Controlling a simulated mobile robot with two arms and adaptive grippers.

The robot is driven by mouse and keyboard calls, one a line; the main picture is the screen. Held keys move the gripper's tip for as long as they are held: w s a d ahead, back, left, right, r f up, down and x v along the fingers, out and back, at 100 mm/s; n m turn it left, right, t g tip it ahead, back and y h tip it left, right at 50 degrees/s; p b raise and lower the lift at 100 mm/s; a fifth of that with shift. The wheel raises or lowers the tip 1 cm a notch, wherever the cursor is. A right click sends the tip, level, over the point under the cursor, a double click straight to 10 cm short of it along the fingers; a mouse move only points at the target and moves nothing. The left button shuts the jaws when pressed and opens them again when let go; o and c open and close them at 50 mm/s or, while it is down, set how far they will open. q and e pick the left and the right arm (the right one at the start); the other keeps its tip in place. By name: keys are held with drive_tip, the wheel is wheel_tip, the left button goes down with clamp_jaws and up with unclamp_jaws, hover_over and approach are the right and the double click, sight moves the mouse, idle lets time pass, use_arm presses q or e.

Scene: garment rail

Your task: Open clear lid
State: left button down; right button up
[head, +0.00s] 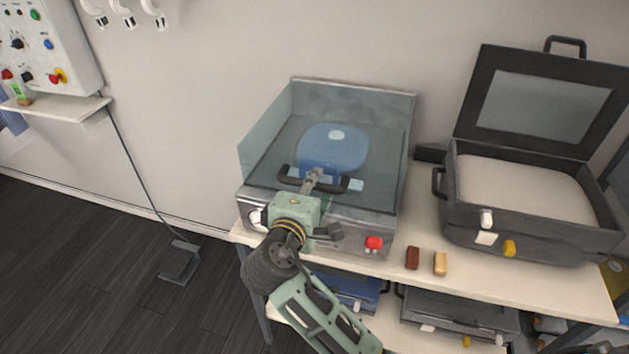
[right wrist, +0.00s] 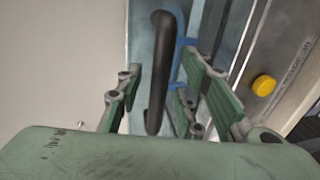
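The clear lid (head: 270,135) is a see-through cover on a grey metal machine (head: 335,221). It appears to be down, with a blue rounded part (head: 333,148) visible through it. A black bar handle (head: 287,179) runs along its front; it also shows in the right wrist view (right wrist: 158,70). My right gripper (head: 312,180) is at the handle, covering its middle in the head view. In the right wrist view my right gripper (right wrist: 165,92) is open, with the handle between its spread fingers and gaps visible on both sides. My left gripper is not in view.
The machine stands on a light table (head: 405,285). An open black case (head: 531,240) is to its right. A dark red block (head: 412,258) and a tan block (head: 440,263) lie between them. A red button (head: 373,243) is on the machine's front. A wall is behind.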

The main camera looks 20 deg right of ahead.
drive_tip(key=shift+w+d+f, duration=0.1)
drive_tip(key=shift+w+d, duration=0.05)
drive_tip(key=shift+w, duration=0.2)
drive_tip(key=shift+c, duration=0.4)
clamp_jaws()
